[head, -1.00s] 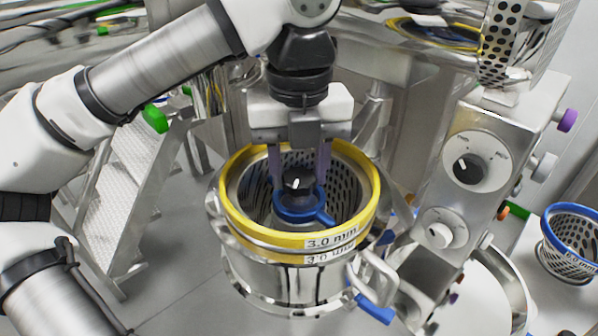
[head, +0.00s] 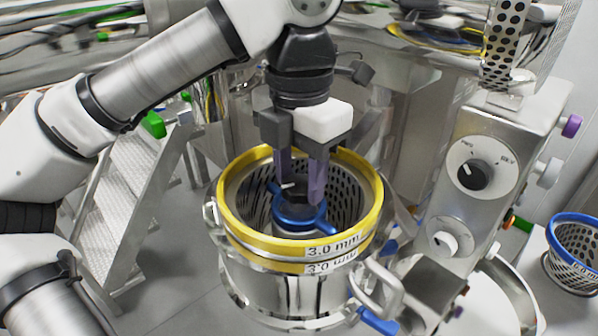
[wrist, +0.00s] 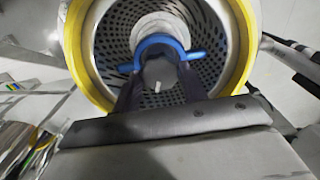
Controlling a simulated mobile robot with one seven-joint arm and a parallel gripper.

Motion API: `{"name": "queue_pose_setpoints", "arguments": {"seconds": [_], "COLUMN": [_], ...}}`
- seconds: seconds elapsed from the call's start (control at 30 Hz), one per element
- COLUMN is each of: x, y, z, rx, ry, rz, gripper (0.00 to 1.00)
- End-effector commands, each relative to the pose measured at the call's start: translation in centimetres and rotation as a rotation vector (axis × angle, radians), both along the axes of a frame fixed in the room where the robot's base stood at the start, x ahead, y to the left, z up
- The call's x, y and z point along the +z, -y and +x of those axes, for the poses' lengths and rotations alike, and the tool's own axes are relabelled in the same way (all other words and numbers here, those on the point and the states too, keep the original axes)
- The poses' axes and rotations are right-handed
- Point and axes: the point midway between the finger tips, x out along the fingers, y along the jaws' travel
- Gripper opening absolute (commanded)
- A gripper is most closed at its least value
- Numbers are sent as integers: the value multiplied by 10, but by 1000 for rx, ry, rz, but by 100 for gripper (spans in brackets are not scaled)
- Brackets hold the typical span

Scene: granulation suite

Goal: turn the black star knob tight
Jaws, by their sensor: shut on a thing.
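The black star knob (head: 292,190) sits at the centre of the round sieve basket, on top of a blue rotor (head: 296,216) with arms reaching outward. A small white mark shows on the knob. My gripper (head: 301,188) comes down from above into the basket, its two purple-grey fingers shut on the knob from opposite sides. In the wrist view the dark knob (wrist: 160,73) lies between the fingers, with the blue rotor behind it. The fingers partly hide the knob, so its contact with the rotor cannot be seen.
The basket's yellow rim (head: 228,208), labelled 3.0 mm, surrounds my fingers closely. A steel control box (head: 483,215) with dials stands to the right. Another basket with a blue rim (head: 574,222) sits at the far right. Metal steps (head: 135,205) stand at the left.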

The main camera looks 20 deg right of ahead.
Motion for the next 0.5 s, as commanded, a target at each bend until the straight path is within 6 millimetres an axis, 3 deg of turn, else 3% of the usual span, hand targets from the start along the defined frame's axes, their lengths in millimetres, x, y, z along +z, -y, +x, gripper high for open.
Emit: {"name": "queue_pose_setpoints", "arguments": {"seconds": [0.5], "x": [2], "y": [1], "z": [0], "rx": [-491], "ry": [2], "rz": [-4], "gripper": [19]}}
